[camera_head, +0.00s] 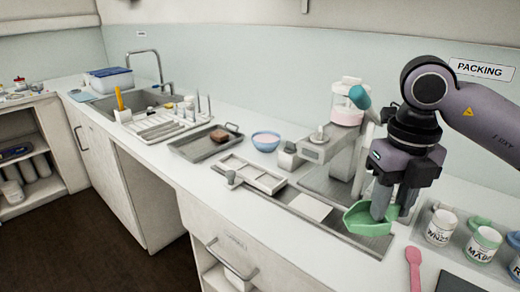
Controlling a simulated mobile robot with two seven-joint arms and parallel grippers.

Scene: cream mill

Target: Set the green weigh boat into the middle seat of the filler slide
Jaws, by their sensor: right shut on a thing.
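The green weigh boat (366,221) is a shallow, wide scoop-like dish at the right of the head view. My right gripper (392,202) points down and is shut on it, with a finger inside the boat in front of its far wall. The boat is over the right end of the long grey metal tray; whether it touches the tray I cannot tell. A white frame with recessed seats (268,183), which looks like the filler slide, lies left of the boat, in front of the filler machine (322,146). Its seats look empty. My left gripper is not in view.
A flat white plate (310,207) lies between the frame and the boat. A blue bowl (266,140) and a dark tray (190,147) are farther left. The counter's front strip is mostly clear.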

